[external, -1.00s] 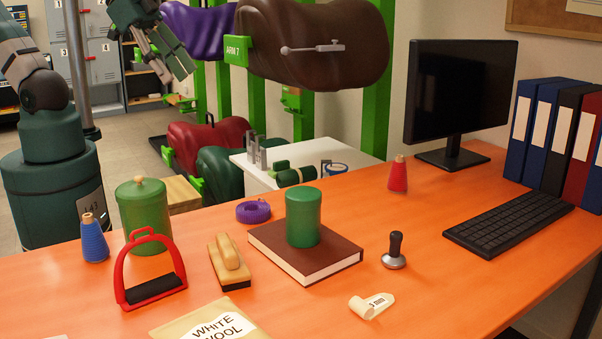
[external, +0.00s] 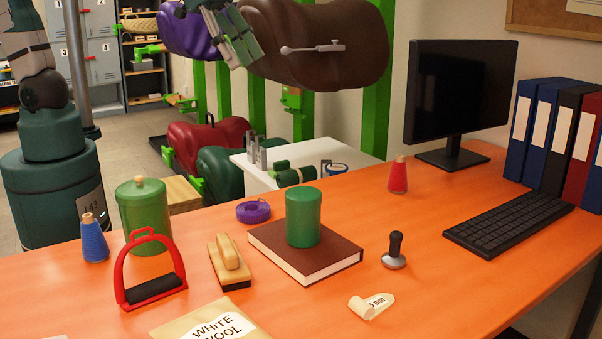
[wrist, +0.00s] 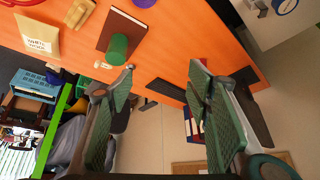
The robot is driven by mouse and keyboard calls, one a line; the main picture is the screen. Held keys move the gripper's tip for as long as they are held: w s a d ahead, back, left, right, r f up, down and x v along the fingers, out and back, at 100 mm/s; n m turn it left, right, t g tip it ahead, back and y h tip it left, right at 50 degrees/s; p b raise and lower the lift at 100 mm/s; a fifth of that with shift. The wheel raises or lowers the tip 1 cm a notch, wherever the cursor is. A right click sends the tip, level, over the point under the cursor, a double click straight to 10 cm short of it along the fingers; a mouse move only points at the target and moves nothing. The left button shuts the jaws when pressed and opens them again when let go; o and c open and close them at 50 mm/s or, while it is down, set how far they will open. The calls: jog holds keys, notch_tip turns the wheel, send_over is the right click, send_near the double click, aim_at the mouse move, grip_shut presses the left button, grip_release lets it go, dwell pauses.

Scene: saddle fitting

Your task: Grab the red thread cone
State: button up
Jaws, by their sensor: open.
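The red thread cone (external: 398,176) stands upright on the orange desk, in front of the monitor and to the right of a green cylinder. My gripper (external: 243,58) is raised in the air at the upper left of the external view, well apart from the cone. In the wrist view my gripper (wrist: 162,72) is open, with its two green fingers spread and nothing between them.
A green cylinder (external: 303,218) stands on a brown book (external: 340,257). The monitor (external: 458,95) stands behind the cone, and a keyboard (external: 508,222) and stamp (external: 395,252) lie nearer. A blue thread cone (external: 94,240) is far left. The desk around the red cone is clear.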

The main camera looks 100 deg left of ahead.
jog(key=w+a+f, duration=0.2)
jog(key=w+a, duration=0.2)
jog(key=w, duration=0.8)
jog(key=m+g+h, duration=0.1)
jog(key=m, duration=0.1)
send_near(400, 156)
jog(key=s+d+r, duration=0.3)
jog(key=d+r, duration=0.1)
jog(key=d, duration=0.2)
jog(key=shift+m+g, duration=0.4)
jog(key=shift+m, duration=0.1)
jog(key=w+a+f, duration=0.1)
jog(key=w+f, duration=0.1)
jog(key=f, duration=0.1)
jog(key=w+a+f, duration=0.2)
jog(key=f, duration=0.2)
jog(key=w+a+f+p, duration=0.1)
jog(key=w+a+f, duration=0.1)
jog(key=f, duration=0.1)
jog(key=shift+w+f, duration=0.3)
jog(key=shift+f, duration=0.05)
jog(key=shift+w+f, duration=0.1)
jog(key=shift+f, duration=0.25)
jog(key=shift+f, duration=0.1)
jog(key=shift+x, duration=1.2)
